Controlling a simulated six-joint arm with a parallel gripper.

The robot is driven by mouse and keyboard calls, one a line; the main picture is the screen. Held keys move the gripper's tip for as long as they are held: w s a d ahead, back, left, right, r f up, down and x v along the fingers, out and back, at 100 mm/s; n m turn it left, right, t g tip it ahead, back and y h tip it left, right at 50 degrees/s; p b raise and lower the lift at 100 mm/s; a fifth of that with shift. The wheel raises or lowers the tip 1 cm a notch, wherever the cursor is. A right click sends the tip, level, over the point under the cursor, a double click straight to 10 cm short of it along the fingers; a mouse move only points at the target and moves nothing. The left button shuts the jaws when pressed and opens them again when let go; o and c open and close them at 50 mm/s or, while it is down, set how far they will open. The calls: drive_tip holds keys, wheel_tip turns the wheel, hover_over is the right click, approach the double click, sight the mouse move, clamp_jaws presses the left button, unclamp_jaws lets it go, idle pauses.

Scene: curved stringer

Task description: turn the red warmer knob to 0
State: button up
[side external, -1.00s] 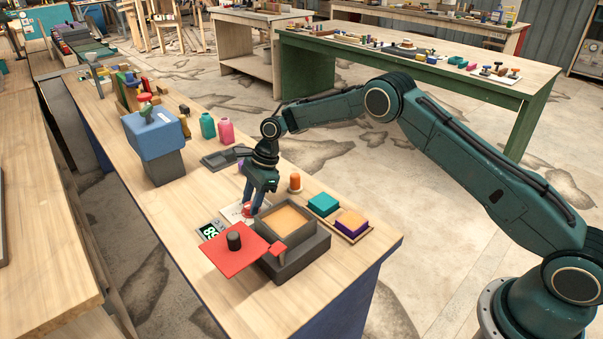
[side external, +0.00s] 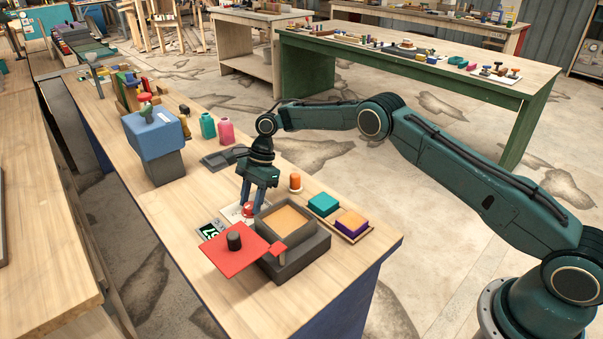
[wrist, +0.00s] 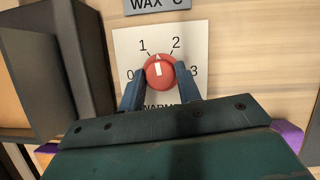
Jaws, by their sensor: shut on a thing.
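The red warmer knob (wrist: 160,72) sits on a white dial plate (wrist: 190,42) marked 0, 1, 2 and 3. Its white pointer line points up, between 1 and 2. My gripper (wrist: 160,88) is shut on the knob, one blue finger at each side of it. In the side view my gripper (side external: 250,208) reaches down to the knob (side external: 248,209) beside the wax warmer. The lower part of the dial lettering is hidden behind my gripper.
The dark warmer box (side external: 297,259) with a tan-filled tray stands close beside the knob. A red lid (side external: 225,258) with a black handle and a digital display (side external: 212,231) lie near it. An orange-topped peg (side external: 295,180) and teal block (side external: 323,204) stand to the right.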

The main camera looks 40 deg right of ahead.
drive_tip(key=o, duration=1)
drive_tip(key=shift+c, duration=0.2)
drive_tip(key=shift+m, duration=0.6)
drive_tip(key=shift+s+m+t, duration=0.15)
drive_tip(key=shift+m+t, duration=0.55)
drive_tip(key=shift+m, duration=0.5)
drive_tip(key=m+t, duration=0.1)
drive_tip(key=m, duration=0.3)
drive_tip(key=shift+s+h, duration=0.1)
drive_tip(key=shift+h, duration=0.2)
drive_tip(key=v, duration=1.4)
drive_tip(key=s+d+r+n+t+h, duration=0.1)
drive_tip(key=s+d+r+n, duration=0.1)
drive_tip(key=s+r+n, duration=0.6)
drive_tip(key=shift+s+d+r+t, duration=0.4)
drive_tip(key=shift+s+r, duration=1.55)
drive_tip(key=shift+r, duration=0.6)
